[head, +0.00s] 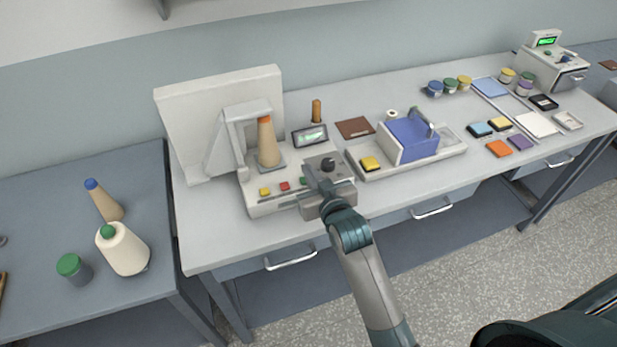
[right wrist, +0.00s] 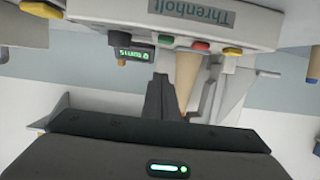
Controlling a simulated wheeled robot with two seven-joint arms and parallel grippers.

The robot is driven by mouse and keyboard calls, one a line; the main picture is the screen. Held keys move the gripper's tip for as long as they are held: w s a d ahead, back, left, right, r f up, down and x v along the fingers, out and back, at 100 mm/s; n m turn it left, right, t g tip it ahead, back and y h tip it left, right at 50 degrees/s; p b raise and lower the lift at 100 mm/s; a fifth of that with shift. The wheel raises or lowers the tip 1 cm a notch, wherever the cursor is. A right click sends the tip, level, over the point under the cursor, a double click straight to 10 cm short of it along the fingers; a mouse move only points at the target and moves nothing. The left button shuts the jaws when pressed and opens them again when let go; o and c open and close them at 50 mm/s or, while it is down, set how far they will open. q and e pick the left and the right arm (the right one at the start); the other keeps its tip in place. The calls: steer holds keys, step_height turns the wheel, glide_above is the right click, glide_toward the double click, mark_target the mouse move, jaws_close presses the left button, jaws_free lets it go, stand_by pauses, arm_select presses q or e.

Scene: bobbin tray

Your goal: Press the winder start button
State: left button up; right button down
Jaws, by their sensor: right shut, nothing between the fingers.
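The winder (head: 255,205) is a pale machine on the light table with a tan cone mounted on it. Its front panel carries a yellow button (head: 265,191), a red button (head: 285,186) and a green button (head: 303,181), the green one partly hidden by my gripper in the head view. All three show in the right wrist view, with the green button (right wrist: 171,42) nearest the fingertips. A small display (head: 310,137) is lit green. My right gripper (head: 309,172) is shut and empty, its tips close to the green button; contact cannot be told. My left gripper is out of view.
A black knob (head: 328,164) stands right of the buttons, close to my gripper. Thread cones and a green-lidded jar (head: 75,268) stand on the left table.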

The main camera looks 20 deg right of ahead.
mark_target(308, 189)
steer(key=f, duration=0.1)
steer(key=f+p, duration=0.1)
steer(key=f, duration=0.1)
steer(key=shift+w, duration=0.4)
steer(key=shift+s+f, duration=0.1)
steer(key=shift+f, duration=0.55)
steer(key=shift+f, duration=0.1)
